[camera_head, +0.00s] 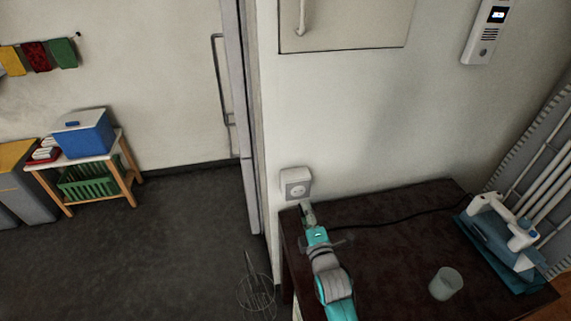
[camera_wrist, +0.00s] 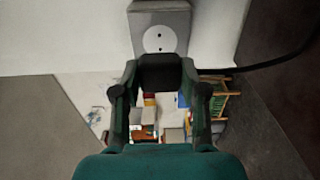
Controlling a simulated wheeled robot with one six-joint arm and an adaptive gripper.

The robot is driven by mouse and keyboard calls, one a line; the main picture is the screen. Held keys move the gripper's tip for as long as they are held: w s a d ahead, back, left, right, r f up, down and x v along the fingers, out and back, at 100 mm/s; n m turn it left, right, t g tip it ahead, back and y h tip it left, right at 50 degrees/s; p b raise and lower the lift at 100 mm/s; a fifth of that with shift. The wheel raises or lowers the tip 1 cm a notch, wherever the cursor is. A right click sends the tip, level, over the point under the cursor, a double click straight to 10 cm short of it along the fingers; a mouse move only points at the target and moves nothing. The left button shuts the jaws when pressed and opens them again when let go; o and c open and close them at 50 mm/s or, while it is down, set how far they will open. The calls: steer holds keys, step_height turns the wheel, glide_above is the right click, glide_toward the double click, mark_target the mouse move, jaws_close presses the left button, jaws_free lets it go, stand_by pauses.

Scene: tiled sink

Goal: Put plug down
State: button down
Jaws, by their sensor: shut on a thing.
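My gripper (camera_head: 309,214) is at the table's left back corner, just below the white wall socket (camera_head: 296,186). In the wrist view the gripper (camera_wrist: 160,88) is shut on the dark plug (camera_wrist: 160,74), which sits between the fingertips. The plug is apart from the socket (camera_wrist: 160,39), whose round face shows bare with two holes. A black cable (camera_head: 415,214) runs over the table from the iron towards my gripper, and it also shows at the right in the wrist view (camera_wrist: 272,63). In the head view the plug itself is too small and covered to make out.
The dark table (camera_head: 390,270) has free room in its middle. A wire basket (camera_head: 257,296) is on the floor left of the table.

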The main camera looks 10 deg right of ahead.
steer(key=shift+m+h, duration=0.6)
steer(key=shift+h, duration=0.3)
steer(key=shift+s+a+f, duration=0.1)
steer(key=shift+s+f, duration=0.15)
steer(key=shift+f, duration=0.5)
steer(key=shift+s+a+f, duration=0.15)
steer(key=shift+s+f, duration=0.15)
steer(key=shift+f, duration=0.5)
steer(key=shift+s+a+f, duration=0.1)
steer(key=shift+s+f, duration=0.15)
steer(key=shift+f, duration=0.5)
steer(key=shift+s+d+f+m+h, duration=0.1)
steer(key=shift+s+f+m+h, duration=0.25)
steer(key=shift+h, duration=0.35)
steer(key=shift+s+d+m+g+h, duration=0.2)
steer(key=shift+s+m+g+h, duration=0.1)
steer(key=shift+s+m+h, duration=0.35)
steer(key=shift+s+r+h, duration=0.35)
steer(key=shift+s, duration=0.1)
